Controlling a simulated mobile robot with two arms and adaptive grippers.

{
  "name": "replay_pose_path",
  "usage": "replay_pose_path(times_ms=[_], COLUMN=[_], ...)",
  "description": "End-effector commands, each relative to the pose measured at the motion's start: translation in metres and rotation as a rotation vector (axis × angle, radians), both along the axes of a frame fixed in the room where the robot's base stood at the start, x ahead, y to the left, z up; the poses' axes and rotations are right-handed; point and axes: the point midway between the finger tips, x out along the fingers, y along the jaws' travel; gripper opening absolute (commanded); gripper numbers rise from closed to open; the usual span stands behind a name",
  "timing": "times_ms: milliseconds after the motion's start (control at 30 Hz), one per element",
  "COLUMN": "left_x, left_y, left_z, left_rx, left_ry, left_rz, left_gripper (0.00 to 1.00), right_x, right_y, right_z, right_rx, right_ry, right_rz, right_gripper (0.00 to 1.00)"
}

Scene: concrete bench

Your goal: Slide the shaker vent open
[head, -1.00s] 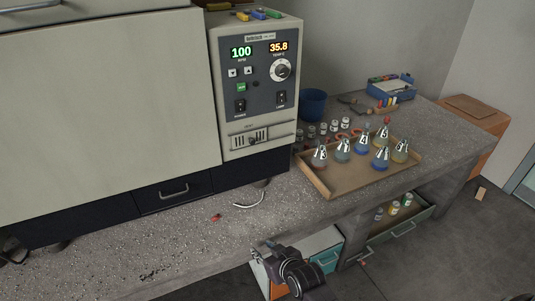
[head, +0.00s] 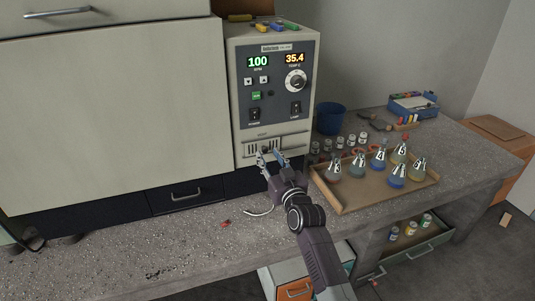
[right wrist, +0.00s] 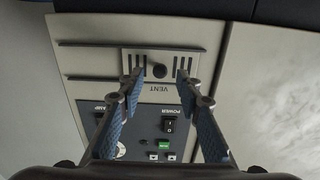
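The shaker (head: 110,100) is a large pale cabinet with a dark control panel (head: 275,85) at its right end. Its vent (head: 290,141) is a light plate low on that end, with slots and a small dark knob. In the right wrist view the picture is upside down; the vent knob (right wrist: 159,71) sits between slots on both sides. My right gripper (head: 271,154) is open in front of the vent. In the wrist view its blue-padded fingers (right wrist: 158,78) stand either side of the knob, with gaps; contact is not visible. My left gripper is not in view.
A wooden tray (head: 350,206) of several flasks stands right of my right arm. A blue cup (head: 330,119) and small bottles stand behind it. A white cable (head: 258,212) and a small red object (head: 225,223) lie on the bench, which is mostly clear at front left.

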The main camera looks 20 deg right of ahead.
Motion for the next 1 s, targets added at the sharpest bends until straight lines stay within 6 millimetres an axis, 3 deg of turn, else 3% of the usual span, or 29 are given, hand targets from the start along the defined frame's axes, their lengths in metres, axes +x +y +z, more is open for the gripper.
replay_pose_path(times_ms=[200,567,867,1000], left_x=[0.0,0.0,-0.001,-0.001], left_y=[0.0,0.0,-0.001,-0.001], left_z=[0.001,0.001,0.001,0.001], left_rx=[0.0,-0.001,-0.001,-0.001], left_ry=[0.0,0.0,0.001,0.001], left_rz=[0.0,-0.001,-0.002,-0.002], left_gripper=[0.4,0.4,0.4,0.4], right_x=[0.017,0.021,0.021,0.021], right_y=[0.0,0.0,0.001,0.001], right_z=[0.0,-0.001,-0.001,-0.001], right_rx=[-0.002,-0.002,-0.001,-0.001], right_ry=[0.0,0.001,0.001,0.001], right_rz=[0.0,0.0,0.0,0.0], right_gripper=[0.32,0.32,0.02,0.0])
